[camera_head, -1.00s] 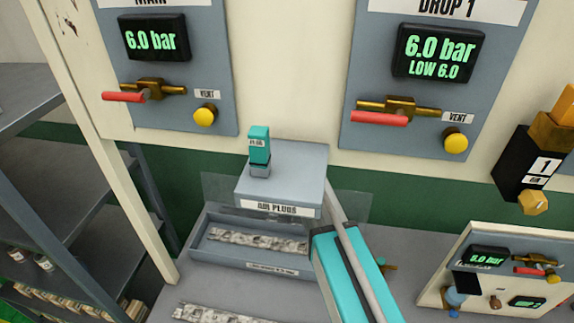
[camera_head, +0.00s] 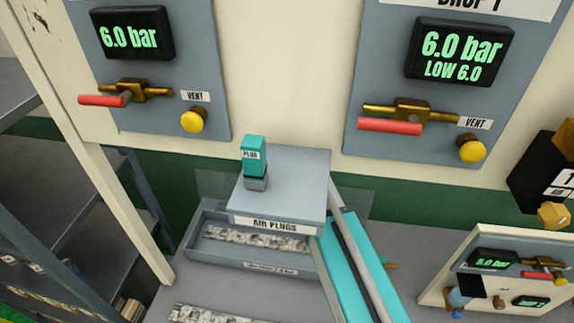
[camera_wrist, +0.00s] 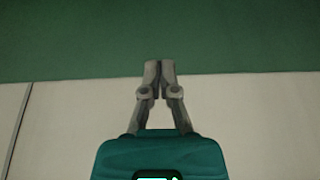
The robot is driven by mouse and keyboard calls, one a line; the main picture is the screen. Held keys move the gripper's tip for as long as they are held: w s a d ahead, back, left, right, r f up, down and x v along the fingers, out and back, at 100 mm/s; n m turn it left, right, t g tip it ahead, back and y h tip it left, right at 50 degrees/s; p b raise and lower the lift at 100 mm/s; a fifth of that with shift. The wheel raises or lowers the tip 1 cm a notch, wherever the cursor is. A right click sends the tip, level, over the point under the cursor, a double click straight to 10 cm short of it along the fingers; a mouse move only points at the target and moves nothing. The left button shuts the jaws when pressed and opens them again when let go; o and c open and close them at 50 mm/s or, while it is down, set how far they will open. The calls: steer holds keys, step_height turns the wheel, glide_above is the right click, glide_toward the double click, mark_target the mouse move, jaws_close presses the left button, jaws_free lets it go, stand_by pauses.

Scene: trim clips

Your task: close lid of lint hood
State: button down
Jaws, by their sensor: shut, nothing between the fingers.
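No part in view carries a readable lint hood label. A clear, see-through panel (camera_head: 355,201) stands behind a grey box labelled AIR PLUGS (camera_head: 277,225), above a grey tray (camera_head: 205,262); I cannot tell whether it is the hood's lid. The tray holds a speckled grey strip (camera_head: 255,238). My gripper (camera_wrist: 160,65) shows in the wrist view with its fingertips together and nothing between them, in front of a green and cream surface. In the head view my teal arm link runs up beside the tray's right end; my fingertips cannot be made out there.
A teal plug (camera_head: 254,158) stands on the box. Two wall panels with red-handled valves (camera_head: 105,100) (camera_head: 390,125) are above. A small tilted panel (camera_head: 500,270) stands at the right. Grey shelving (camera_head: 65,190) is at the left.

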steer(key=shift+f, duration=0.15)
steer(key=a+b+x, duration=0.1)
steer(key=b+x, duration=0.9)
steer(key=s, duration=0.4)
steer(key=shift+d+p, duration=0.15)
steer(key=shift+p, duration=0.2)
steer(key=shift+s, duration=0.1)
stand_by(0.4)
